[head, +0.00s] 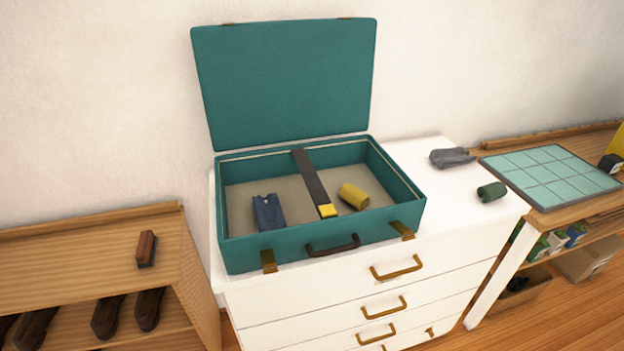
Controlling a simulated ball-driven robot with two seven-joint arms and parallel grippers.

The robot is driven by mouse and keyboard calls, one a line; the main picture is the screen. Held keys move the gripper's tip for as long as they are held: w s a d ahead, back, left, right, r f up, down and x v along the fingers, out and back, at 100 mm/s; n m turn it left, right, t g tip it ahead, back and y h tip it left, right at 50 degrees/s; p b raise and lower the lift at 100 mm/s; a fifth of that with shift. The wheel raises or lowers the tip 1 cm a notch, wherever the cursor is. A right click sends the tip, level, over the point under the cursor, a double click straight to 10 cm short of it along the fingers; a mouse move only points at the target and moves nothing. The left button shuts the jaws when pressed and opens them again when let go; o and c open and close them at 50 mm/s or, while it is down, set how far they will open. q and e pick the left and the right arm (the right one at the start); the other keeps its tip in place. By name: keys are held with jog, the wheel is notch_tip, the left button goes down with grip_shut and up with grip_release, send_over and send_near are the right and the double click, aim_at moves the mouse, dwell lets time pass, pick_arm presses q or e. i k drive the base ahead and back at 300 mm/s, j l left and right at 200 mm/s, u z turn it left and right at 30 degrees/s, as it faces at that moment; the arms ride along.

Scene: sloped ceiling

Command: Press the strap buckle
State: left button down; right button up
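A teal suitcase (290,248) stands open on a white chest of drawers, its lid (287,85) upright against the wall. A dark strap (311,178) runs across the inside from the back wall toward the front. A yellow buckle (327,211) sits at the strap's front end. A folded blue cloth item (268,212) lies left of the strap, and a rolled yellow item (354,196) lies right of it. Neither of my grippers is in the head view.
On the white chest (415,154), a grey cloth item (451,158) and a green roll (491,192) lie right of the suitcase. A wooden shelf with shoes and a brush (146,249) stands left. A bench with a tiled board (551,175) stands right.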

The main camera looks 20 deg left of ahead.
aim_at(329, 209)
jog(key=i+l+u, duration=0.2)
jog(key=u, duration=0.2)
jog(key=i+l+u, duration=0.1)
jog(key=l+u, duration=0.3)
jog(key=i+l+u, duration=0.1)
jog(key=l+u, duration=0.3)
jog(key=j, duration=0.1)
